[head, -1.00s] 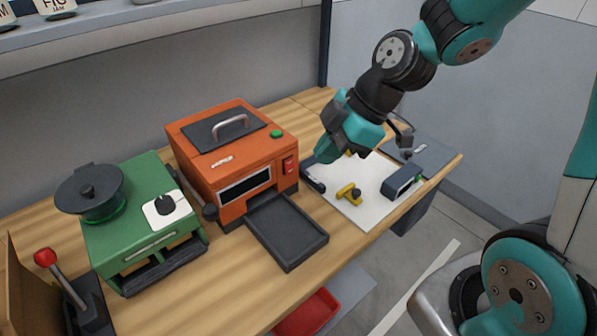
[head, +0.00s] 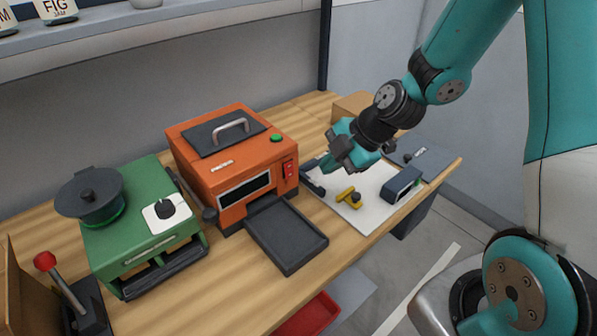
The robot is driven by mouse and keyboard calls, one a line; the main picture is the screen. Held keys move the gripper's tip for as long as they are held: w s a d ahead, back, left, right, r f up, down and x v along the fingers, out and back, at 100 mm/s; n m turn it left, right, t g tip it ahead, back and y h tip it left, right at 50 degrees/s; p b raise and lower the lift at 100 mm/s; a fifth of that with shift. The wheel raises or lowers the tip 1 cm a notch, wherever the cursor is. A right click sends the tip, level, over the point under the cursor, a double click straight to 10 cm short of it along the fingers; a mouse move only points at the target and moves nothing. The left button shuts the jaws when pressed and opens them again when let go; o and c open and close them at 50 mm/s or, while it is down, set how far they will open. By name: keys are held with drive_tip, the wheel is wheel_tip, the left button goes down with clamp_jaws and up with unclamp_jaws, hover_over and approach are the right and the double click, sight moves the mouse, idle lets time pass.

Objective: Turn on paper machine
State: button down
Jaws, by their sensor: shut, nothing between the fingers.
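An orange machine (head: 215,187) stands mid-bench, with a red switch (head: 290,170) on its front right, a green button (head: 276,138) on top and a handled dark lid. A dark tray (head: 318,242) extends from its front. Its label is too small to read, so I cannot tell if it is the paper machine. My gripper (head: 322,168) is shut and empty, right of the red switch and apart from it, above the white board. The switch is in plain sight; its on or off position is unclear.
A red-knobbed lever (head: 45,261) is at far left. The white board (head: 366,222) holds a yellow part (head: 346,195) and a dark blue block (head: 402,185).

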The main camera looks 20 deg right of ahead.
drive_tip(key=p, duration=0.2)
approach(284, 184)
drive_tip(key=s+f, duration=0.3)
drive_tip(key=w, duration=0.1)
drive_tip(key=w+a+p, duration=0.1)
drive_tip(key=w+a, duration=0.1)
drive_tip(key=shift+w+f+p, duration=0.3)
drive_tip(key=shift+f, duration=0.05)
drive_tip(key=b, duration=0.1)
drive_tip(key=f+b, duration=0.1)
drive_tip(key=shift+w+b, duration=0.2)
drive_tip(key=shift+b, duration=0.1)
drive_tip(key=shift+a+r+t+p, duration=0.1)
drive_tip(key=shift+r+t+p, duration=0.2)
drive_tip(key=shift+r, duration=0.15)
